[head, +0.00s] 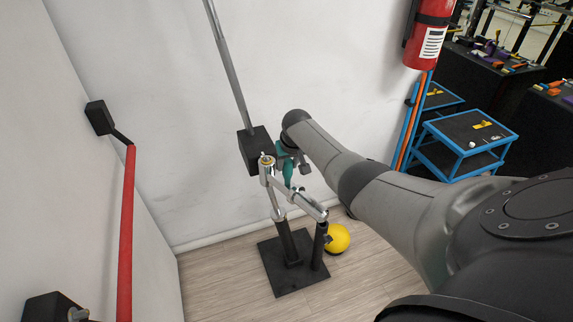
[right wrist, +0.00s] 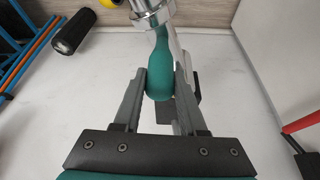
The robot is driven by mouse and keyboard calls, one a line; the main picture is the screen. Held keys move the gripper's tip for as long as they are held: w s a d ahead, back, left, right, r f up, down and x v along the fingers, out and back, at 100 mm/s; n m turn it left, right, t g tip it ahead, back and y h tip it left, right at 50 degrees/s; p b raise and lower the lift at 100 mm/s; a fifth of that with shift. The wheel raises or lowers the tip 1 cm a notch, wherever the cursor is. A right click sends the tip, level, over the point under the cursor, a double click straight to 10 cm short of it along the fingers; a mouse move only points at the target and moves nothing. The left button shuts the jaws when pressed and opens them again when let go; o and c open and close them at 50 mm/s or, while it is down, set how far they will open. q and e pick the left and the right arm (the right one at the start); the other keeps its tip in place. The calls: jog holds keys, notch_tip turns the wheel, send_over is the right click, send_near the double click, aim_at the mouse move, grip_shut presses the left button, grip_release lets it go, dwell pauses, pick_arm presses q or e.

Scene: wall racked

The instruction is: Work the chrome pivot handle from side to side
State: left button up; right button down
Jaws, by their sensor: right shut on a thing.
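The chrome pivot handle (head: 297,198) stands close to the back wall, with chrome links and dark lower posts above a black floor plate (head: 280,281). Its teal grip (head: 287,173) hangs beside the far end of the chrome arm. My right gripper (head: 289,158) is at this grip, partly hidden by my own wrist. In the right wrist view the teal grip (right wrist: 160,72) sits between the two grey fingers (right wrist: 160,88), with a chrome collar above it. The right gripper is shut on the grip. My left gripper is not in view.
A black block with a slanted metal bar (head: 228,65) is on the back wall, close behind the handle. A red rail (head: 126,230) runs along the left wall. A yellow ball (head: 339,238) lies beside the plate. A blue cart (head: 463,140) and a fire extinguisher (head: 428,38) are at right.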

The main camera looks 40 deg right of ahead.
jog(key=shift+d, duration=0.2)
jog(key=c, duration=0.6)
grip_release()
jog(key=shift+o, duration=0.6)
jog(key=shift+a, duration=0.15)
jog(key=shift+r+p, duration=0.3)
jog(key=shift+r, duration=0.15)
jog(key=p+v, duration=0.3)
jog(key=v, duration=1.1)
jog(key=shift+s, duration=0.25)
jog(key=shift+a+r, duration=0.1)
